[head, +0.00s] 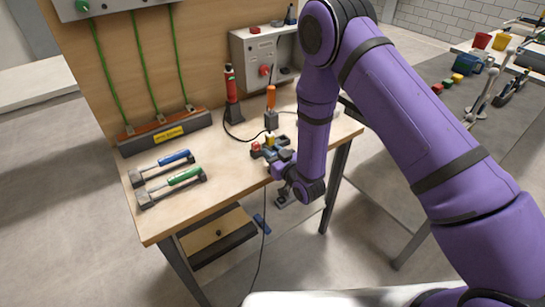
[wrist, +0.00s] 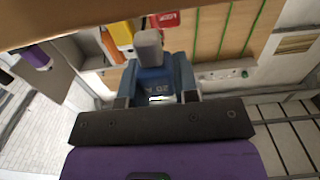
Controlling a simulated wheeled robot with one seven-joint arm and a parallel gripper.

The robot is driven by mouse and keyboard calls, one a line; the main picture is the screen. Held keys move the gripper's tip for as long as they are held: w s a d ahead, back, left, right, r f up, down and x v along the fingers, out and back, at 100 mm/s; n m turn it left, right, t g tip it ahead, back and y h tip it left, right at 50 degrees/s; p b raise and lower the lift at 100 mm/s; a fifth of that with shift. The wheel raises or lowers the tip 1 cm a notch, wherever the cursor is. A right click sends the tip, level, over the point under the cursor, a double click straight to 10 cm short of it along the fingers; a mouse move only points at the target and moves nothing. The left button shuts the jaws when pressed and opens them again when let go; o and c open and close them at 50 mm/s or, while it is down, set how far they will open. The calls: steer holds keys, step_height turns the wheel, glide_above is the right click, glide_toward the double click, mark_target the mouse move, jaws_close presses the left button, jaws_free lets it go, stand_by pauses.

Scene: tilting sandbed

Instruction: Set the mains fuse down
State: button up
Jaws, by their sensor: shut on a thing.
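In the wrist view the mains fuse (wrist: 153,78) is a blue body with white "20 A" lettering and a grey end cap. My gripper (wrist: 156,75) is shut on it, with a blue-grey finger along each side. The cap end points away from my wrist. In the head view my gripper (head: 280,158) is at the front right part of the wooden workbench (head: 225,180), beside a cluster of small dark blocks. The fuse cannot be made out clearly there. I cannot tell whether it touches the bench.
A red block (head: 255,147) and a yellow block (head: 270,141) stand close by. Behind are an orange-handled tool (head: 271,97) and a red torch-like tool (head: 231,85). The bench's front middle is clear.

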steer(key=shift+f, duration=0.8)
steer(key=shift+f, duration=0.15)
steer(key=o, duration=1)
